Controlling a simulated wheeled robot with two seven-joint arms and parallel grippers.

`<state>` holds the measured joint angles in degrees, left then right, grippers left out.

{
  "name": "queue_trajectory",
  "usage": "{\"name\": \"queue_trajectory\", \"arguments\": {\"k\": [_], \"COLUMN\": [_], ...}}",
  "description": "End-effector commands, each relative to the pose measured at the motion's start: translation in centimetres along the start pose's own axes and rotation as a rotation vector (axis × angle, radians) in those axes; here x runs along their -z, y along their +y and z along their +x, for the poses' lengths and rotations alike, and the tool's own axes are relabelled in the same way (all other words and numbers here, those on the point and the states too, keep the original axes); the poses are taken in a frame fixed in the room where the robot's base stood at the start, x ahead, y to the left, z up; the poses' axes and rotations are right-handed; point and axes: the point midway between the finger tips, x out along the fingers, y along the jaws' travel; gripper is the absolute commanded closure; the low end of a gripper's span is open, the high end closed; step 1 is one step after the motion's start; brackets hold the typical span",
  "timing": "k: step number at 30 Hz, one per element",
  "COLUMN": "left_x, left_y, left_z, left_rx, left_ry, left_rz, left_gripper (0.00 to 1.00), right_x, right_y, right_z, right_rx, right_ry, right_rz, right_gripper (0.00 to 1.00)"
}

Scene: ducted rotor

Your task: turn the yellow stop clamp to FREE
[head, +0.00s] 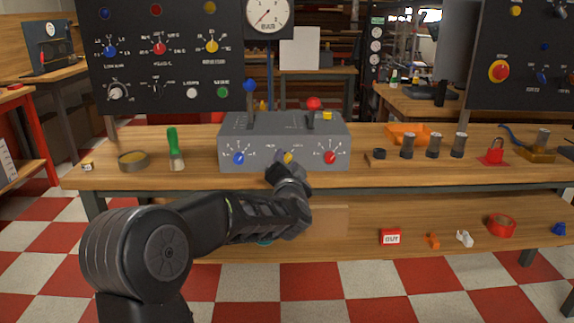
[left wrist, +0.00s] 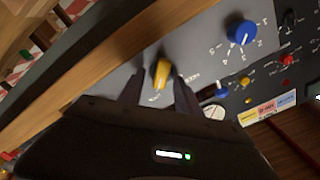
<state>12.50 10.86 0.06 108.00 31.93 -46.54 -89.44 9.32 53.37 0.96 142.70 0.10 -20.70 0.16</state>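The yellow stop clamp (head: 288,157) is a small knob on the front of the grey control box (head: 245,130), between a blue and a red knob. My left gripper (head: 284,160) is at it in the head view and partly covers it. In the left wrist view the yellow clamp (left wrist: 162,74) stands between the two fingertips (left wrist: 159,88) of my left gripper. The fingers are open, with a gap visible on each side of the clamp. The printed labels by the clamp are too small to read. My right gripper is not in view.
The blue knob (head: 239,158) and red knob (head: 330,157) flank the clamp. Levers with a blue ball (head: 250,86) and a red ball (head: 314,103) rise from the box top.

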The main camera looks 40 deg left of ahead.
Motion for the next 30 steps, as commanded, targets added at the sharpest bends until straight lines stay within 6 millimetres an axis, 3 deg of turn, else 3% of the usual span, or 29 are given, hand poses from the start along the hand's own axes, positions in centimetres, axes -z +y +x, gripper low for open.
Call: {"name": "queue_trajectory", "arguments": {"k": [7,21,30], "left_x": [0.02,0.02,0.02], "left_y": [0.0,-0.01,0.01], "left_z": [0.02,0.0,0.0], "left_rx": [0.0,0.0,-0.001], "left_ry": [0.0,0.0,0.0], "left_rz": [0.0,0.0,0.0], "left_gripper": [0.62,1.0,1.0], "right_x": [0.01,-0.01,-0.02], "right_y": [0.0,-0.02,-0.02], "right_z": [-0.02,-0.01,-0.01], "right_rx": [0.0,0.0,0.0], "right_ry": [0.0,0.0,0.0], "right_rz": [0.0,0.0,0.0], "right_gripper": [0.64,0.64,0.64]}}
